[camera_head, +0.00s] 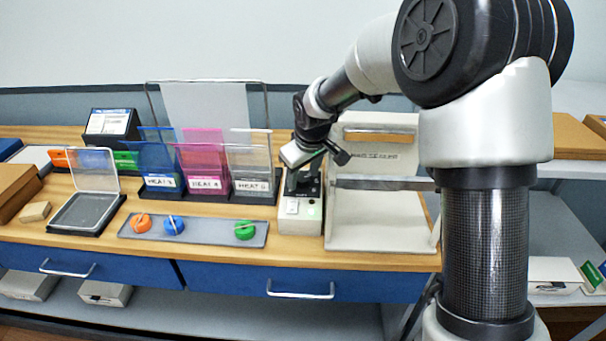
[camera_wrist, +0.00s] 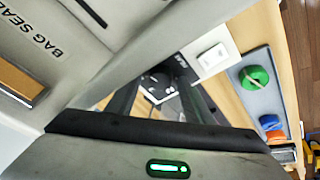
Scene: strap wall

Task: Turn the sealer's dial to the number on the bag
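The bag sealer (camera_head: 375,215) is a pale box on the counter, with a small control unit (camera_head: 300,215) on its left side. The control unit also shows in the wrist view (camera_wrist: 212,58) with a white switch. My gripper (camera_head: 322,155) is above the back of this unit. In the wrist view its dark fingers (camera_wrist: 160,98) are apart over a dark part of the unit; the dial and any contact are unclear. Blue (camera_head: 160,165), pink (camera_head: 203,160) and clear (camera_head: 250,165) bags stand in a rack with small HEAT labels; pink seems to read 4, clear 6.
A grey tray (camera_head: 190,239) with orange (camera_head: 141,223), blue (camera_head: 174,225) and green (camera_head: 244,230) round pieces lies in front of the rack. An open shallow case (camera_head: 85,212) is left. A tall wire frame (camera_head: 265,105) stands behind.

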